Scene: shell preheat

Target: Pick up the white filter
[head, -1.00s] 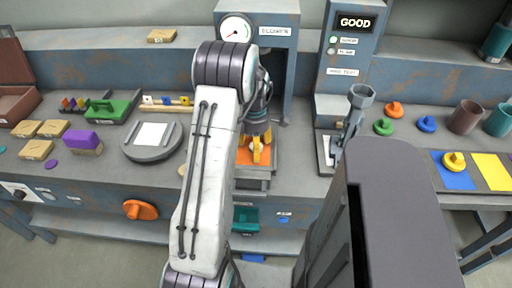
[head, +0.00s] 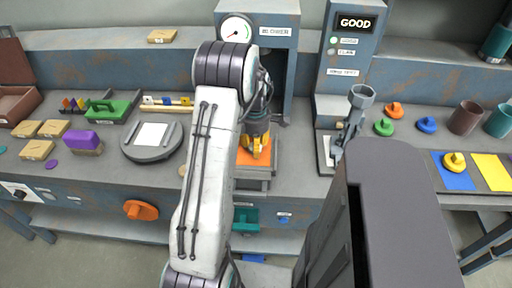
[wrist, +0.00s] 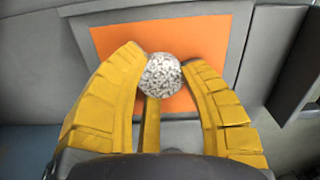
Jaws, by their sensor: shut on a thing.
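The white filter (wrist: 162,77) is a round, speckled white and grey piece. In the wrist view it sits between the yellow fingertips of my gripper (wrist: 165,68), which touch it on both sides. An orange pad (wrist: 205,38) lies beneath it. I cannot tell whether the filter rests on the pad or is held just above it. In the head view my gripper (head: 256,147) points down over the orange pad (head: 247,158) in front of the blower. The filter is hidden there by the fingers.
The blower housing (head: 277,60) rises right behind my gripper. A tester column with a GOOD display (head: 355,22) stands to its right. A round grey plate with a white square (head: 152,143) is to the left. Orange, green and blue knobbed pieces lie at right.

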